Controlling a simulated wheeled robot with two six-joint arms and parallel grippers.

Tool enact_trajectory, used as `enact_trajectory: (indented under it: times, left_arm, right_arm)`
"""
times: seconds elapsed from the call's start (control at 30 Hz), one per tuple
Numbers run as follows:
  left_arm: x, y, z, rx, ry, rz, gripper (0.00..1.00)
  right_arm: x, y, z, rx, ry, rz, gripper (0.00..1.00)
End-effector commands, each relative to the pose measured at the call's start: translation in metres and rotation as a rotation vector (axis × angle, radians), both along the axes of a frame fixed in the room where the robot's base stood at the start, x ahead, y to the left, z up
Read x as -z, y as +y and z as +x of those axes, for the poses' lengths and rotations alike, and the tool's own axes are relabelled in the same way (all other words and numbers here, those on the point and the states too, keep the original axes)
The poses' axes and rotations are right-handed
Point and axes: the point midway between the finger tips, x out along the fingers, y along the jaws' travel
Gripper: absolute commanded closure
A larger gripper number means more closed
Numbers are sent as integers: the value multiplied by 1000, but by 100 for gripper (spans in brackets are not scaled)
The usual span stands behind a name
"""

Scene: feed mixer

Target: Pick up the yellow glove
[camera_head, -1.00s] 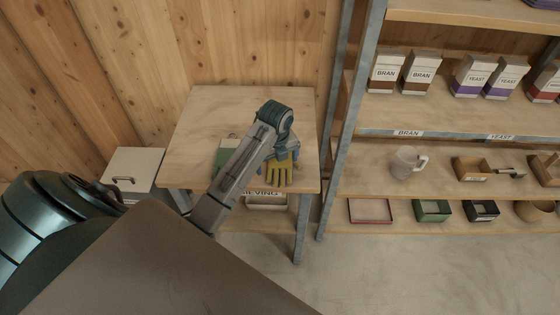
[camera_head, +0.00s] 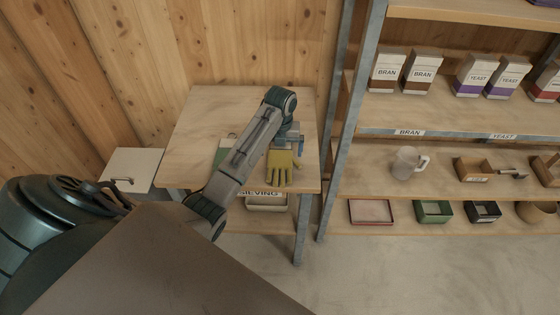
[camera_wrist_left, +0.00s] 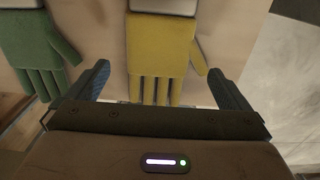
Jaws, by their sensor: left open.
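The yellow glove (camera_head: 281,168) lies flat on the small wooden table near its front right edge, fingers toward the front. In the left wrist view the yellow glove (camera_wrist_left: 160,48) shows in the middle, between the two blue fingers of my open left gripper (camera_wrist_left: 165,88). In the head view my left gripper (camera_head: 296,143) is over the cuff end of the glove, partly hidden by my arm. I cannot tell its exact height above the glove. A green glove (camera_wrist_left: 36,48) lies to the left in the wrist view; my arm hides much of it in the head view (camera_head: 222,156).
The wooden table (camera_head: 200,115) is bare at the back left. A metal shelf post (camera_head: 345,125) stands close to its right. Shelves hold bran and yeast boxes, a mug (camera_head: 405,163) and small trays. A grey cabinet (camera_head: 131,168) stands left of the table.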

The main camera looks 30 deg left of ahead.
Motion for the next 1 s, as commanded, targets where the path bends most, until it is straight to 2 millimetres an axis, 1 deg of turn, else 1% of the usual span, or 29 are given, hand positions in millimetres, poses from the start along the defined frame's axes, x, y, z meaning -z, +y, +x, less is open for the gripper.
enact_trajectory:
  times: [0.03, 0.13, 0.2, 0.3, 0.4, 0.57, 0.6, 0.67, 0.7, 0.8, 0.83, 0.87, 1.0]
  left_arm:
    - [4, 1, -1, -1, 6, 0, 0]
    - [19, 4, 2, -1, 7, -1, 0]
    - [31, 4, 2, 0, 5, -2, 0]
    - [40, 4, 2, 0, 2, 0, 0]
    - [44, 4, 2, 0, 1, 0, 0]
    - [44, 4, 2, 0, 1, 1, 0]
    - [44, 4, 2, 0, 1, 1, 8]
    - [44, 4, 2, 0, 1, 1, 20]
    - [44, 4, 2, 0, 1, 1, 28]
    - [44, 4, 2, 0, 1, 1, 46]
    - [44, 4, 2, 0, 1, 1, 46]
    - [43, 4, 2, 0, 1, 1, 50]
    - [43, 4, 2, 0, 1, 1, 50]
  right_arm:
    - [-8, 0, 0, 0, 0, 0, 100]
    - [-16, 0, 0, 0, 0, 0, 100]
    - [-17, 0, 0, 0, 0, 0, 100]
    - [-18, 0, 0, 0, 1, 0, 100]
    - [-18, 1, 0, 0, 0, 1, 100]
    - [-17, 1, 0, 0, 0, 1, 100]
    - [-17, 1, 0, 0, 0, 1, 100]
    - [-17, 1, 0, 0, 0, 1, 100]
    - [-17, 1, 0, 0, 0, 1, 100]
    - [-17, 1, 0, 0, 0, 1, 100]
    - [-17, 1, 0, 0, 0, 1, 100]
    - [-17, 1, 0, 0, 0, 1, 100]
    - [-17, 1, 0, 0, 0, 1, 100]
